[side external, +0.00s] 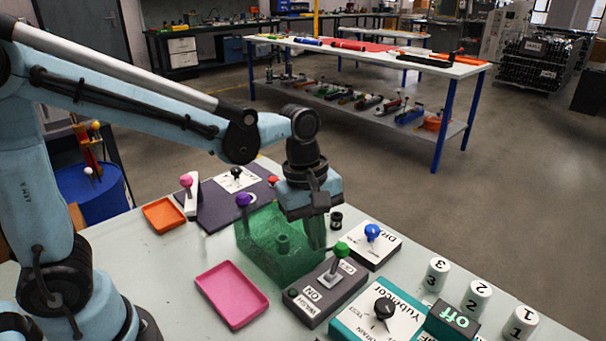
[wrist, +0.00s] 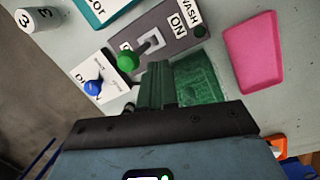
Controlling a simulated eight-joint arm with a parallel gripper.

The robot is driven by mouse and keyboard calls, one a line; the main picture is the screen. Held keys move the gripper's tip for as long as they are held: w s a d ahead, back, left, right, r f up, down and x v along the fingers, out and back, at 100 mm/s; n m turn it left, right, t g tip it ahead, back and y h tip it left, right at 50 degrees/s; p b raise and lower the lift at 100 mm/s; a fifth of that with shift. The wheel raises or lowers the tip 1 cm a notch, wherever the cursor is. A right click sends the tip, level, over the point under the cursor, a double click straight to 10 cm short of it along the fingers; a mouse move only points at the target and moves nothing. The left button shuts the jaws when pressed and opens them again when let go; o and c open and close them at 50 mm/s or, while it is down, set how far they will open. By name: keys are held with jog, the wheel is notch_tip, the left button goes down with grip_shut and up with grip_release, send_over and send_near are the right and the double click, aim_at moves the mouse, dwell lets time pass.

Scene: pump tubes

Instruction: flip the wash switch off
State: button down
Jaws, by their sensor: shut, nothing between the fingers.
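The wash switch is a dark grey box (side external: 322,293) with a lever topped by a green ball (side external: 341,249). Its face reads WASH and ON. The lever appears to lean away from the ON label. In the wrist view the box (wrist: 196,33) is at the top and the green ball (wrist: 127,61) is left of my fingers. My gripper (side external: 317,245) points down, shut and empty, just left of the green ball in the side view. In the wrist view my fingertips (wrist: 158,68) are close to the ball; I cannot tell whether they touch it.
A green see-through bin (side external: 262,250) stands beside my fingers. A pink tray (side external: 232,294) lies to the left. A blue-knobbed switch (side external: 372,232) stands right, a black-knobbed selector (side external: 383,308) in front. Numbered white cylinders (side external: 477,298) line the right edge.

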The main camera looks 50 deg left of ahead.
notch_tip(320, 180, up, 10)
jog(key=a, duration=0.2)
jog(key=s+a+f+m+t, duration=0.2)
jog(key=m, duration=0.2)
jog(key=s+a+f+m+t+y, duration=0.1)
jog(key=a+f+m+t, duration=0.1)
jog(key=m, duration=0.3)
jog(key=s+a+f+m+t, duration=0.2)
jog(key=a+m, duration=0.1)
jog(key=m, duration=0.2)
jog(key=shift+s+a+f+t+y, duration=0.3)
jog(key=shift+s+a+y, duration=0.05)
jog(key=shift+a+y, duration=0.05)
